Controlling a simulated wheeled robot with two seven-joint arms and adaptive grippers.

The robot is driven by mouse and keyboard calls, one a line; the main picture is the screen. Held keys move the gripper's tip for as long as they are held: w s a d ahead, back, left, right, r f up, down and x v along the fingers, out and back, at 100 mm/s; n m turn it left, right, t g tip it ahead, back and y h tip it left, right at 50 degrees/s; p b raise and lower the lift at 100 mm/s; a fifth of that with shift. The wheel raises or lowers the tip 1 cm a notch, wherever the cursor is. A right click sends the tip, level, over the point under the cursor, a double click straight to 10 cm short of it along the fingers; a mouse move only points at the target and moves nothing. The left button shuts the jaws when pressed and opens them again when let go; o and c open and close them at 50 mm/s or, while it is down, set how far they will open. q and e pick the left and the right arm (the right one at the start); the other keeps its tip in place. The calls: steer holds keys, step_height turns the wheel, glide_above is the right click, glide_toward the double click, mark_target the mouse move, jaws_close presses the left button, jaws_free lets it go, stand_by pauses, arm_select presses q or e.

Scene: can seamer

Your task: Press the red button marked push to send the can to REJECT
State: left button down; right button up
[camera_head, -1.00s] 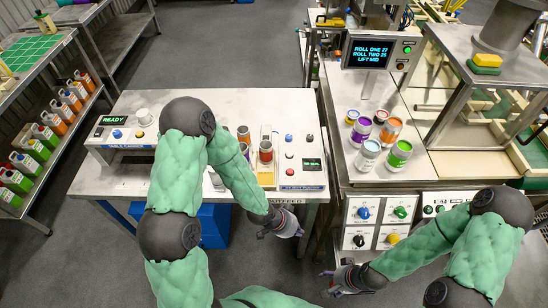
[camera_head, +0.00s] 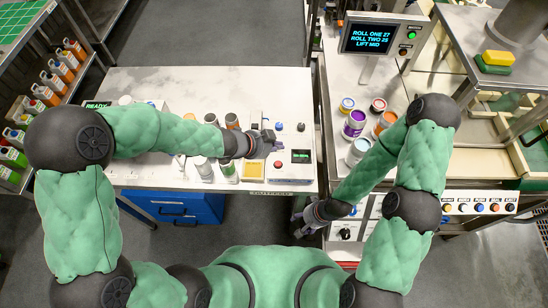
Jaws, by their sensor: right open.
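On the white bench's right-hand panel are a small red button (camera_head: 301,127), a blue knob (camera_head: 279,127) and a larger red button (camera_head: 278,164) beside a green-lit display (camera_head: 300,156). I cannot read a "push" label on either red button. My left gripper (camera_head: 274,142) is over this panel, between the blue knob and the larger red button, apart from that button; its finger gap is unclear. Cans (camera_head: 231,121) stand behind my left forearm and others in front, partly hidden. My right gripper (camera_head: 303,217) is open and empty, low by the bench's front right corner.
Several open paint cans (camera_head: 354,123) stand on the right-hand metal counter under a screen (camera_head: 372,38). A strip of coloured buttons (camera_head: 478,208) is at far right. A yellow pad (camera_head: 253,171) lies near the bench's front. The bench's back is clear.

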arm_select(q)
steer(key=shift+f, duration=0.1)
steer(key=b, duration=0.8)
glide_above(277, 165)
step_height(277, 165, down, 8)
steer(key=shift+a+r, duration=0.1)
steer(key=shift+r, duration=0.1)
steer(key=shift+f+b, duration=0.3)
steer(key=shift+f, duration=0.2)
steer(key=shift+f, duration=0.1)
stand_by(0.7)
steer(key=shift+f+b, duration=0.35)
